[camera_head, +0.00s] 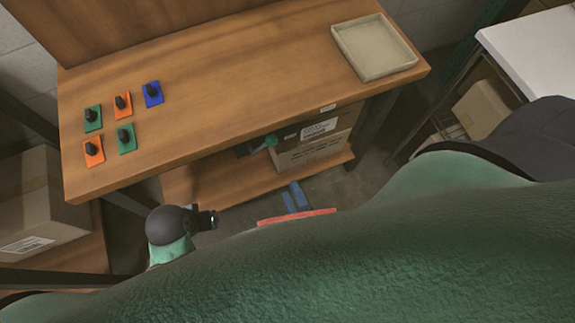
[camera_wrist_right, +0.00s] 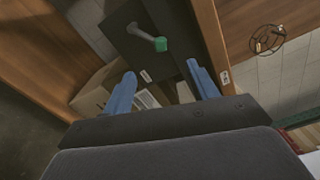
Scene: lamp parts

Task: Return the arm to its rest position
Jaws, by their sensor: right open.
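My right gripper (camera_head: 293,189) shows its blue fingers low in the head view, in front of the table's front edge and below the tabletop. In the right wrist view the two blue fingers (camera_wrist_right: 160,69) stand well apart with nothing held between them. A dark grey, rounded joint of my left arm (camera_head: 170,225) shows at the lower left of the head view. The left gripper's fingers are not visible. My green body hides much of the lower part of the head view.
The wooden table (camera_head: 240,90) holds several orange, green and blue plates with black knobs at left, and an empty beige tray (camera_head: 374,75) at back right. Cardboard boxes (camera_head: 315,150) stand on its lower shelf. A white-topped table (camera_head: 530,55) is at right. The middle tabletop is clear.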

